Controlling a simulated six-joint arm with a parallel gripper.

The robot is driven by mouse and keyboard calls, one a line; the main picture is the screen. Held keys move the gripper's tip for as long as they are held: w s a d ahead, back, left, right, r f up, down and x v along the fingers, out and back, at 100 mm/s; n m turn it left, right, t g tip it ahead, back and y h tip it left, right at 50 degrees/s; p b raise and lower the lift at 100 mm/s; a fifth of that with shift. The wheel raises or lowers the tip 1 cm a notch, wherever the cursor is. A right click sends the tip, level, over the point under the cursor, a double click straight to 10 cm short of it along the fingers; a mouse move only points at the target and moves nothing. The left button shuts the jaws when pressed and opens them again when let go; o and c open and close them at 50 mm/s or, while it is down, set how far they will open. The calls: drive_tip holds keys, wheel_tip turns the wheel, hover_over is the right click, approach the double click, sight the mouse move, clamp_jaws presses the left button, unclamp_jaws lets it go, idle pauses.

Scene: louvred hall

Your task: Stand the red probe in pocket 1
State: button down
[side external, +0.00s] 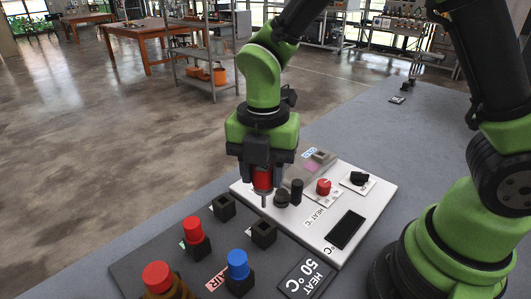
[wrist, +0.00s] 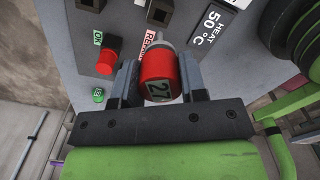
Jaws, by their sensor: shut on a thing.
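My gripper (side external: 263,188) is shut on the red probe (side external: 263,178), with one finger on each side of its red body. The probe hangs upright above the panel, its thin grey tip pointing down. In the wrist view the red probe (wrist: 158,80) shows a dark label reading 27 between the fingers. Two empty black square pockets stand on the dark panel, one at the back (side external: 224,208) and one further right (side external: 263,234). I cannot read which one is pocket 1. The probe tip appears clear of both pockets.
Red-capped (side external: 194,230) and blue-capped (side external: 238,264) pieces stand in black blocks on the dark panel. A larger red cap (side external: 158,276) is in front. The white panel (side external: 313,232) carries a red knob (side external: 323,186), black knobs and a dark display (side external: 346,229).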

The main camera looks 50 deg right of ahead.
sight(263, 186)
drive_tip(key=shift+f, duration=2.55)
drive_tip(key=shift+f, duration=1.75)
drive_tip(key=c, duration=0.6)
unclamp_jaws()
drive_tip(key=shift+r, duration=0.1)
drive_tip(key=shift+r, duration=2.4)
drive_tip(key=shift+r, duration=0.1)
